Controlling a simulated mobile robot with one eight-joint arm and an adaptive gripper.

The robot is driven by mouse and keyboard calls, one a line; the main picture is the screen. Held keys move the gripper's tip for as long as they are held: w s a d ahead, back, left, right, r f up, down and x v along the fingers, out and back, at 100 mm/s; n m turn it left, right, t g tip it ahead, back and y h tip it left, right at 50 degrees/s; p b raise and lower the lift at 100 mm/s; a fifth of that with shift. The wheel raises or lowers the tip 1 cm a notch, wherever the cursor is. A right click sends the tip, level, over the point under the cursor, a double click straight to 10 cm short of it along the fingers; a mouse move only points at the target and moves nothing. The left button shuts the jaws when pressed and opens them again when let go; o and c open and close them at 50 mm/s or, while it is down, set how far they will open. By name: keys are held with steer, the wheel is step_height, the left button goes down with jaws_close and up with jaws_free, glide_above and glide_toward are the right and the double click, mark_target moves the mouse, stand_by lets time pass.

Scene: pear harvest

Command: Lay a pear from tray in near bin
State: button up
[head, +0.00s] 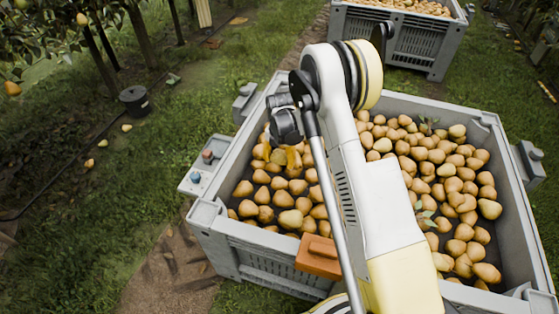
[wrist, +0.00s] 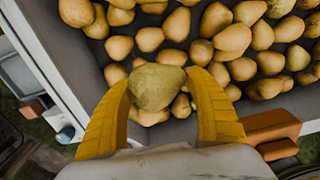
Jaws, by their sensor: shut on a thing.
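My gripper (wrist: 160,105) has two yellow fingers, which are shut on a greenish-yellow pear (wrist: 156,86) in the wrist view. The held pear is over the near bin, above the pears in it; whether it touches them I cannot tell. In the head view my gripper (head: 284,158) is at the left part of the near bin (head: 262,240), partly hidden by my arm. The near bin is a grey crate holding many tan pears. A small tray (head: 205,172) is fixed at the bin's left side, with a blue and a reddish item on it.
A second grey bin (head: 405,42) with pears stands behind. An orange block (head: 319,257) is at the near bin's front wall. A dark bucket (head: 134,100) and a few fallen pears lie on the grass at left. Trees stand at upper left.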

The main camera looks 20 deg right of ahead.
stand_by(0.4)
glide_above(280, 188)
steer(key=shift+w+a+f, duration=0.1)
steer(key=shift+f, duration=4.1)
steer(key=shift+f, duration=2.8)
steer(key=o, duration=1.4)
steer(key=shift+r, duration=0.1)
step_height(280, 188, up, 12)
steer(key=shift+f, duration=0.1)
